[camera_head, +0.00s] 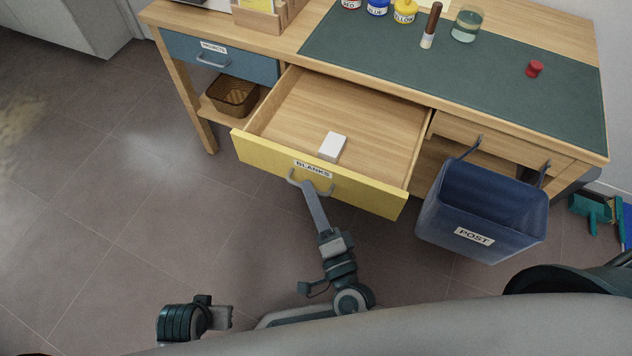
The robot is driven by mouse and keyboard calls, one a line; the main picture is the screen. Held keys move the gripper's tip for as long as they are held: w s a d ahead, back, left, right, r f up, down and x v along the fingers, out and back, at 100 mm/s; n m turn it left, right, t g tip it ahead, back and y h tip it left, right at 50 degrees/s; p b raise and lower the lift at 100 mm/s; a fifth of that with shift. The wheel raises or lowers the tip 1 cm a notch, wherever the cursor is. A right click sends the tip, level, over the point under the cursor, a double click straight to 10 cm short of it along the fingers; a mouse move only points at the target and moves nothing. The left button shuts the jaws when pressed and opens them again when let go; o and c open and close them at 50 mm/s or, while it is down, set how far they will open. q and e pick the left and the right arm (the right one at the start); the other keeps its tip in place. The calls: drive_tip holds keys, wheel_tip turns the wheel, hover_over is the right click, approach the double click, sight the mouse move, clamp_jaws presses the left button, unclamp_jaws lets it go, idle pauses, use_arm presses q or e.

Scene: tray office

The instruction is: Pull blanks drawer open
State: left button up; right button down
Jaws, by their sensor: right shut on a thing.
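The blanks drawer (375,197) has a yellow front with a "BLANKS" label and stands pulled well out of the wooden desk. A small white block (333,146) lies inside it near the front. My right gripper (312,192) is at the drawer's grey handle (294,178), shut on it, with its fingertips partly hidden against the bar. My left gripper (222,316) is low at the bottom left, away from the desk. Its fingers are too small and edge-on to tell whether they are open.
A blue "POST" bin (450,215) hangs at the desk's front, just right of the drawer. A blue "PROJECTS" drawer (240,68) is shut at the left. A green mat (480,80) holds jars and a brush. Floor at left is clear.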

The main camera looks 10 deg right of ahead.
idle(0.3)
drive_tip(key=c, duration=1.9)
unclamp_jaws()
drive_tip(key=shift+s, duration=0.15)
